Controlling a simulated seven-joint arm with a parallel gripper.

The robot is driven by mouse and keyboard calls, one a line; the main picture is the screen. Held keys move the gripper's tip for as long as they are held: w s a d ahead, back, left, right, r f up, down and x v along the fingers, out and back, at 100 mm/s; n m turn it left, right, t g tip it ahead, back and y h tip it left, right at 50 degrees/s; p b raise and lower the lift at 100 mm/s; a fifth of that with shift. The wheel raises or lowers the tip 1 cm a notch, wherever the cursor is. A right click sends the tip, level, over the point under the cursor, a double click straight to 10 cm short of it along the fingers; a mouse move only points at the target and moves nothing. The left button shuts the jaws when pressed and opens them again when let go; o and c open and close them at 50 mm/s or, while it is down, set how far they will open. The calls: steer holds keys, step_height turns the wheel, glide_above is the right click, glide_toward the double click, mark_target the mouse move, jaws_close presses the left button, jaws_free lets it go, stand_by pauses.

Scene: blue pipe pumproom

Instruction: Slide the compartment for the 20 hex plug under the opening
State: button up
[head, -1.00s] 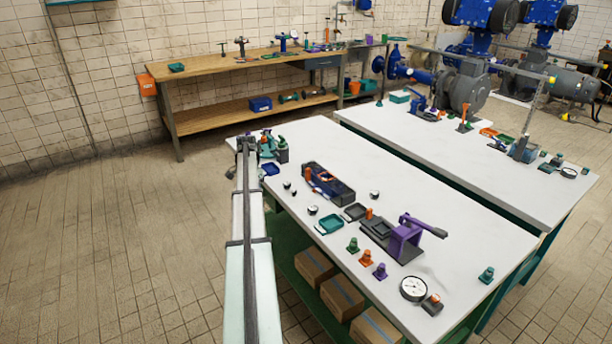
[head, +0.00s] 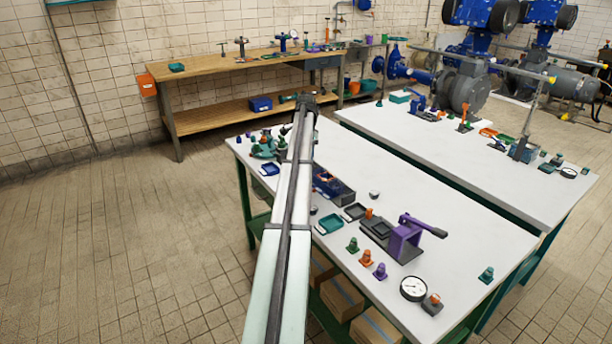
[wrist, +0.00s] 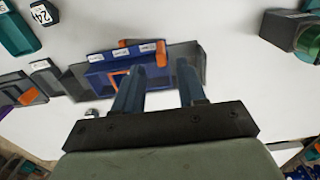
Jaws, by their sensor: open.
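A blue compartment box (wrist: 105,78) with several small white labels, too blurred to read, sits in a dark grey holder (wrist: 75,84) in the wrist view. Orange parts show at its front and top. It is probably the dark, orange-marked unit (head: 342,192) on the white table in the head view, partly hidden by my arm. I cannot tell which compartment is for the 20 hex plug. My gripper (wrist: 160,72) is open and empty; its fingertips overlap the box's right part in the picture, and I cannot tell whether they touch.
The white table (head: 450,215) also carries a purple press (head: 405,235), a teal tray (head: 329,224), small coloured plugs and a gauge (head: 413,288).

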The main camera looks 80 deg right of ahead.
step_height(320, 180, down, 9)
stand_by(0.4)
jaws_close()
stand_by(0.4)
